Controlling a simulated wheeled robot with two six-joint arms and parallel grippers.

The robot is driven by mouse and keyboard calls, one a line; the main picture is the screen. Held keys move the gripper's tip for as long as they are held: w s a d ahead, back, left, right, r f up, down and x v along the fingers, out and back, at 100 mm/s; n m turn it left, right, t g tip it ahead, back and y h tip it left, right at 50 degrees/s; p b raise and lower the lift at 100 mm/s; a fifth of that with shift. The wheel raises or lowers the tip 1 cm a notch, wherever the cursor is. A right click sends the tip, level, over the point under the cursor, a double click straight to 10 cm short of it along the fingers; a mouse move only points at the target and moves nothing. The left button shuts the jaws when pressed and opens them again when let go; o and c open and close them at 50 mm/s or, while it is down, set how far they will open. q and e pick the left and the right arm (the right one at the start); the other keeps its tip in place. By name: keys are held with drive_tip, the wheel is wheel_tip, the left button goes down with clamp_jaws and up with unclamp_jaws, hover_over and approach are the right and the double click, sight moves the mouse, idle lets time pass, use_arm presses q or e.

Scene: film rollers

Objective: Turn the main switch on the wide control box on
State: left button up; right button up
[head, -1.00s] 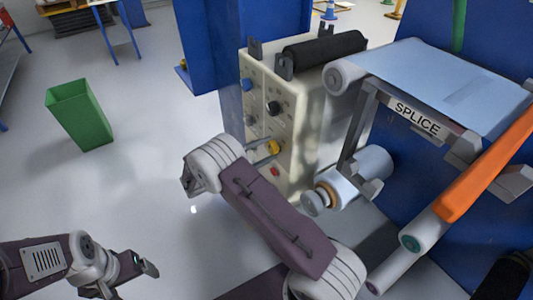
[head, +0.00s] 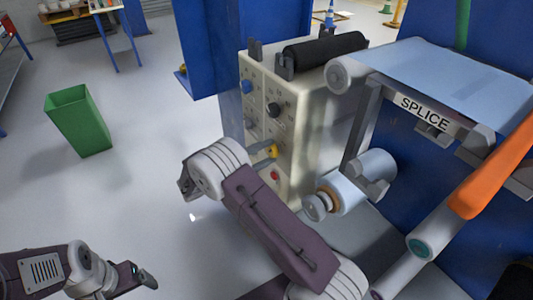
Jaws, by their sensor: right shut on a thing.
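The wide control box (head: 312,128) is a cream cabinet in the middle of the head view, with its panel facing left. The panel carries a blue knob (head: 247,87), a black knob (head: 273,109), a yellow knob (head: 272,151) and a red button (head: 275,175). My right gripper (head: 268,155) reaches the panel from the lower left and is shut on the yellow knob; my wrist partly hides the fingers. I cannot read the labels. My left gripper (head: 147,278) is at the lower left, far from the box, and its fingers are too small to judge.
A black roller (head: 325,47) lies on top of the box. To the right are a splice table (head: 440,75), a white roll (head: 368,170) and an orange bar (head: 495,170). A green bin (head: 78,120) stands on open floor at left.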

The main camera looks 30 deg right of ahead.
drive_tip(key=o, duration=1.4)
drive_tip(key=shift+c, duration=0.2)
drive_tip(key=shift+a, duration=0.15)
drive_tip(key=a, duration=0.8)
drive_tip(key=shift+s+a, duration=0.4)
